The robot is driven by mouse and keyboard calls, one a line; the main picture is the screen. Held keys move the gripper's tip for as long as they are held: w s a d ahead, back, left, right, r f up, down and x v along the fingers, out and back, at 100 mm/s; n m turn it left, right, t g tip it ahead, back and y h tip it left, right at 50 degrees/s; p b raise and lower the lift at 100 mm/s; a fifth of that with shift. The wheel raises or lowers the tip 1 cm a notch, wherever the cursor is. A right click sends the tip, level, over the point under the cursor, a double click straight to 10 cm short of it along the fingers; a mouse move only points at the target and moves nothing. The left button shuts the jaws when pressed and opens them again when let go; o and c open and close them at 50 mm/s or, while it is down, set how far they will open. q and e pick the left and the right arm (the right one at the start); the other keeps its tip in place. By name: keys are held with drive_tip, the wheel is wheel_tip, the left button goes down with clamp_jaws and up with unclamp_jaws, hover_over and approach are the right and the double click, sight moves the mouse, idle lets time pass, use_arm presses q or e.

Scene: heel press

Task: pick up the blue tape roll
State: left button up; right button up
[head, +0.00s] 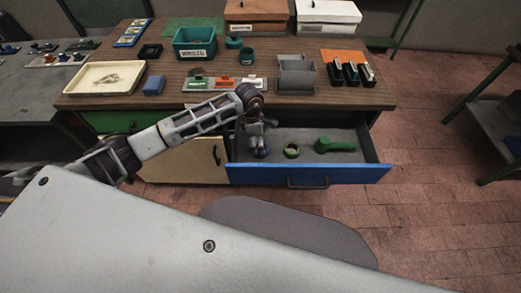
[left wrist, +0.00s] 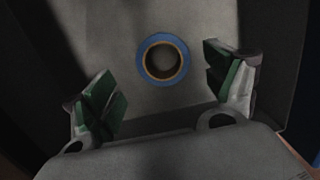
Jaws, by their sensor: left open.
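The blue tape roll (head: 262,155) lies in the open drawer, near its left end, partly hidden under my left gripper (head: 258,141). In the left wrist view the roll (left wrist: 142,61) is a blue ring with a brown core, flat on the grey drawer floor. My left gripper (left wrist: 168,84) is open above it. The green-padded fingers are spread to either side of the roll, and nothing is between them in their grip. The roll appears a little beyond the fingertips. My right gripper is in neither view.
The blue-fronted drawer (head: 350,174) is pulled out of the workbench. Bins, trays, staplers and boxes stand on the wooden top (head: 170,62) above.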

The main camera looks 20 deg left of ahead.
use_arm(q)
drive_tip(key=shift+s+d+f+p, duration=0.1)
drive_tip(key=shift+d+f+p, duration=0.15)
drive_tip(key=shift+f, duration=0.85)
drive_tip(key=shift+d+f+p, duration=0.1)
drive_tip(key=shift+d+f, duration=0.1)
drive_tip(key=shift+f, duration=1.25)
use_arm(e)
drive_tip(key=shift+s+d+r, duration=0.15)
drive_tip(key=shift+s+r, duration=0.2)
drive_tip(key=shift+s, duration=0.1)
use_arm(q)
drive_tip(key=c, duration=0.9)
drive_tip(key=shift+c, duration=1.1)
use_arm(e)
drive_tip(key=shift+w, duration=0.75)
